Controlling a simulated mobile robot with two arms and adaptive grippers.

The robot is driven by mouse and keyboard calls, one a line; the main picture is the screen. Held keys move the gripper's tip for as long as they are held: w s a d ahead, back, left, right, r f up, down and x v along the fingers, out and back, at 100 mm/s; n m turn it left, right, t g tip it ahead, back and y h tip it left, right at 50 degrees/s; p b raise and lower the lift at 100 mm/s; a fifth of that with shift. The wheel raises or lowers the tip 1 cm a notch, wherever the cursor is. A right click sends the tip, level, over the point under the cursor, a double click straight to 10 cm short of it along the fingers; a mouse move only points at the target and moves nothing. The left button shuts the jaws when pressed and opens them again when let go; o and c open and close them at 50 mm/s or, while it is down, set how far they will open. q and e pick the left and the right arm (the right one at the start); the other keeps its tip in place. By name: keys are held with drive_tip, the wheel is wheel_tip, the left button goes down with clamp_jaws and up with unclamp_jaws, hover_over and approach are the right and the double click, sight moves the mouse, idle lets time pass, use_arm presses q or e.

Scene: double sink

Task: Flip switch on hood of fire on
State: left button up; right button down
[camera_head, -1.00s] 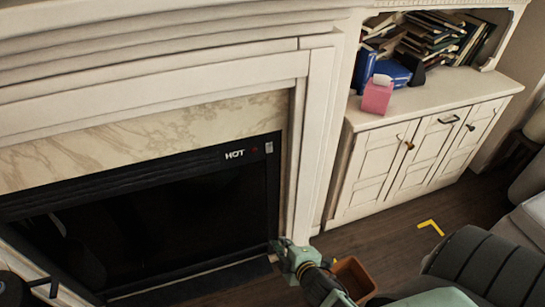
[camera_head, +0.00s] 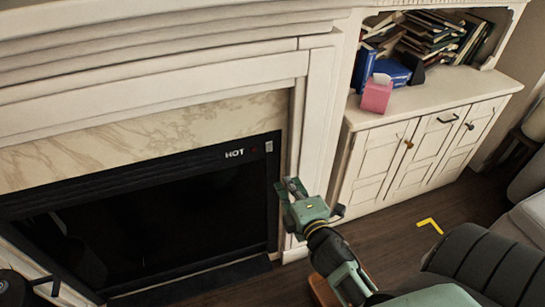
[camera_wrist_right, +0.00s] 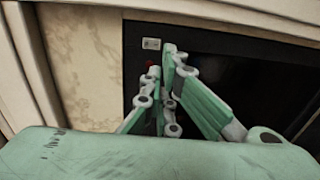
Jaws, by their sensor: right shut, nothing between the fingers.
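The black fireplace (camera_head: 150,225) has a hood strip (camera_head: 100,182) along its top, with the word HOT near its right end. A small pale switch (camera_head: 269,146) sits at the right end of that strip. It also shows in the right wrist view (camera_wrist_right: 151,43). My right gripper (camera_head: 286,186), green and grey, is shut and empty at the fireplace's right edge, below the switch in the head view. In the right wrist view its fingertips (camera_wrist_right: 173,54) appear just beside and below the switch; contact cannot be told. My left gripper is not in view.
The white mantel (camera_head: 160,80) frames the fireplace above and at the right. A white cabinet (camera_head: 400,165) with books and a pink tissue box (camera_head: 376,95) stands to the right.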

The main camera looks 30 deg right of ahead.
sight(268, 150)
drive_tip(key=p+x, duration=0.1)
drive_tip(key=x, duration=1.2)
drive_tip(key=shift+w+f, duration=0.1)
drive_tip(key=shift+w, duration=0.3)
drive_tip(key=shift+w+d+f, duration=0.1)
drive_tip(key=shift+w+f, duration=0.05)
drive_tip(key=shift+w, duration=0.1)
drive_tip(key=v, duration=1.2)
